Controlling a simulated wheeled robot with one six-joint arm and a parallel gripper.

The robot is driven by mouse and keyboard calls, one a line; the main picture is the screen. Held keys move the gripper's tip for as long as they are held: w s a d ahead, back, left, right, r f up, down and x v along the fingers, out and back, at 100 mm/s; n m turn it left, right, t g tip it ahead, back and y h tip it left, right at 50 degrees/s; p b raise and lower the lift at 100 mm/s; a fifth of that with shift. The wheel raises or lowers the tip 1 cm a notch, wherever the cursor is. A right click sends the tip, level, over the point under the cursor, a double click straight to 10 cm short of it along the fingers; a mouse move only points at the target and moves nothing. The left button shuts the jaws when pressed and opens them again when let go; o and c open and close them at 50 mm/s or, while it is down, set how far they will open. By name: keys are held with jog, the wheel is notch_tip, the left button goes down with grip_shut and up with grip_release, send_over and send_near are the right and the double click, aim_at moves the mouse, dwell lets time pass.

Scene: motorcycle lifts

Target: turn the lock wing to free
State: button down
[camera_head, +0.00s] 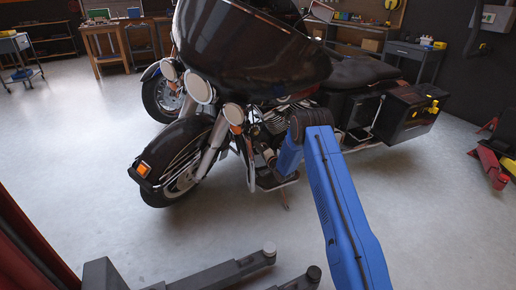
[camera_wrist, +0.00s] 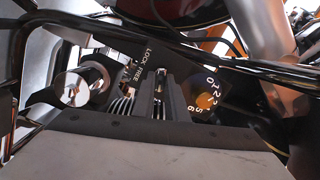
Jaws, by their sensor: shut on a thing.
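In the wrist view a dark panel (camera_wrist: 128,50) bears the words LOCK and FREE in white, running along its edge beside the fingertips. My gripper (camera_wrist: 158,82) reaches up to this panel, and its narrow fingers are closed together on a small part. That part, at the place of the lock wing, is mostly hidden between the fingers, so I cannot tell which word it points to. In the head view my blue arm reaches to the side of the black motorcycle (camera_head: 245,50), and the gripper cannot be made out there.
Right of the fingers is an orange-lit dial (camera_wrist: 206,101) with white numerals. Left of them are round metal parts (camera_wrist: 72,88). A black tube (camera_wrist: 130,32) crosses above. A red stand (camera_head: 490,165) is on the floor at right; open floor (camera_head: 70,150) lies at left.

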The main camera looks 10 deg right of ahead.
jog(key=shift+d, duration=0.1)
jog(key=c, duration=1.8)
grip_release()
jog(key=shift+o, duration=0.2)
jog(key=shift+s, duration=0.1)
jog(key=v, duration=1.7)
jog(key=shift+s, duration=0.15)
